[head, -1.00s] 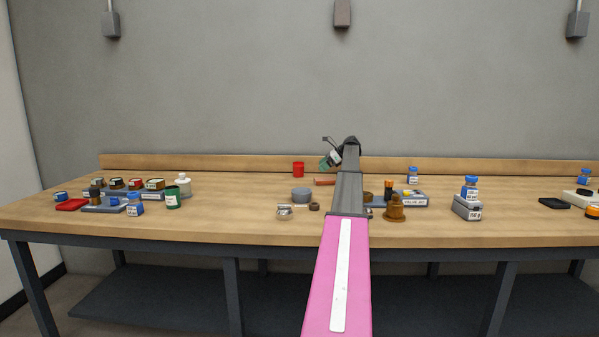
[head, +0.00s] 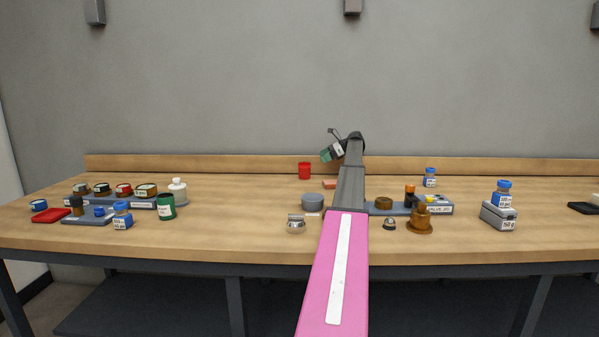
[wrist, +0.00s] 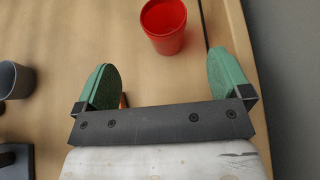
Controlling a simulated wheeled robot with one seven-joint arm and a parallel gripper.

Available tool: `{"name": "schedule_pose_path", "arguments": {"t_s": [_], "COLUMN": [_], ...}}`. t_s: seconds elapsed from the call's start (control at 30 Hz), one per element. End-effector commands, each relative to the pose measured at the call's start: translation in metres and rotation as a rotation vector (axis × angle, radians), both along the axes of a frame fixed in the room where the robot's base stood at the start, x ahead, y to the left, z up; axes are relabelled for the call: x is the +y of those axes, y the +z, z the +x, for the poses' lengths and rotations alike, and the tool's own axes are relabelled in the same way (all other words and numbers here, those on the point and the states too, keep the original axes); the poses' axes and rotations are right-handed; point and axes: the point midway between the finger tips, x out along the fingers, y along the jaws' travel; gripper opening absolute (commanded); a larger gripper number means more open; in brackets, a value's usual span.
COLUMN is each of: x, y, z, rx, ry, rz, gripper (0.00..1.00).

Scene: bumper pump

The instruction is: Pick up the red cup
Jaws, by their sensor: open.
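The red cup (head: 304,171) stands upright at the back of the wooden table, close to the back ledge. In the wrist view the red cup (wrist: 164,25) shows its open top, beyond the fingertips and between the lines of the two fingers. My gripper (wrist: 166,78) is open and empty, with its green finger pads apart. In the head view my gripper (head: 331,152) is at the end of my outstretched arm, above the table and just right of the cup. The arm hides part of the table behind it.
A grey cup (wrist: 14,80) stands left of my gripper in the wrist view. Jars on a rack (head: 143,203) stand left. The wooden back ledge (head: 220,163) runs behind the cup.

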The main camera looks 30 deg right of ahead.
Motion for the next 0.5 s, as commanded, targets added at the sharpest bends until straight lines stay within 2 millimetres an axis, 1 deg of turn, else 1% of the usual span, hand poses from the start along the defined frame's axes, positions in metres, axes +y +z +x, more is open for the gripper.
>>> {"name": "schedule_pose_path", "arguments": {"t_s": [0.17,0.4,0.5], "x": [0.007,0.032,0.039], "y": [-0.004,-0.021,-0.025], "z": [0.003,0.019,0.023], "rx": [0.000,0.001,0.001], "ry": [0.000,0.002,0.000], "rz": [0.000,0.001,0.000], "gripper": [0.96,0.96,0.96]}}
